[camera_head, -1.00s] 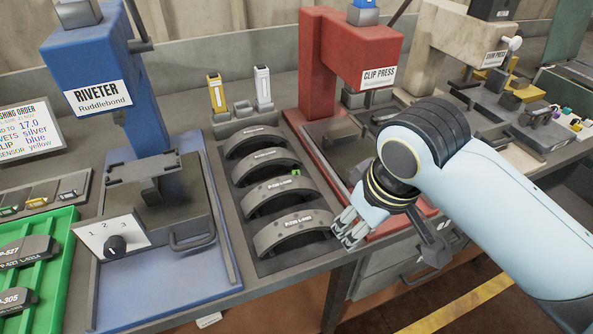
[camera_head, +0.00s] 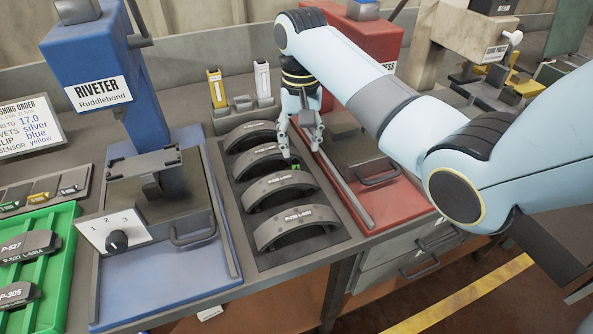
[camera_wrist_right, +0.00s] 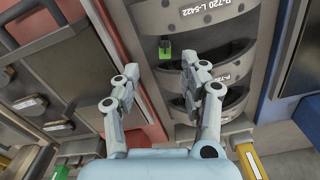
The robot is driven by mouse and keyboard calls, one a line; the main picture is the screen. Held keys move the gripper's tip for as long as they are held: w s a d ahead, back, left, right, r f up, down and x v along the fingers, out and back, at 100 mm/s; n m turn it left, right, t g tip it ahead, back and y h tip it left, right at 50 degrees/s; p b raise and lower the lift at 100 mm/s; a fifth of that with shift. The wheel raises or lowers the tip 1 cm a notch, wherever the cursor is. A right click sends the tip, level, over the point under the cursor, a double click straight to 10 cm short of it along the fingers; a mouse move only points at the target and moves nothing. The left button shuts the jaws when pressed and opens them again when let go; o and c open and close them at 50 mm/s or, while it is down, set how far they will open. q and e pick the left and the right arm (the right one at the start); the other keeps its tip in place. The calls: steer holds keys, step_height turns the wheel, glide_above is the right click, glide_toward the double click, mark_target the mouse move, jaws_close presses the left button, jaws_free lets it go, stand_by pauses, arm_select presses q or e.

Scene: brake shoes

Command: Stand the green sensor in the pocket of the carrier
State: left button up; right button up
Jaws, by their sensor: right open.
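The green sensor (camera_head: 320,163) is small in the head view and lies beside the second and third brake shoes, at the right side of their dark tray. In the wrist view the green sensor (camera_wrist_right: 165,49) shows as a small green block just beyond my fingertips. My right gripper (camera_head: 302,150) is open and empty, pointing down close above the sensor. Its two fingers (camera_wrist_right: 160,72) are spread apart in the wrist view. The grey carrier (camera_head: 243,117) stands behind the shoes, with a yellow sensor (camera_head: 216,89) and a silver one (camera_head: 263,82) upright in it.
Several curved brake shoes (camera_head: 298,226) lie in a row below the gripper. The blue riveter (camera_head: 88,60) stands left and the red clip press (camera_head: 375,42) right, partly behind my arm. A green tray (camera_head: 62,262) with pads is at far left.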

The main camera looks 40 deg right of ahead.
mark_target(297, 168)
step_height(297, 168, down, 2)
steer(key=shift+w+f, duration=0.1)
steer(key=f, duration=0.5)
steer(key=shift+a+f, duration=0.15)
steer(key=shift+a, duration=0.25)
jaws_close()
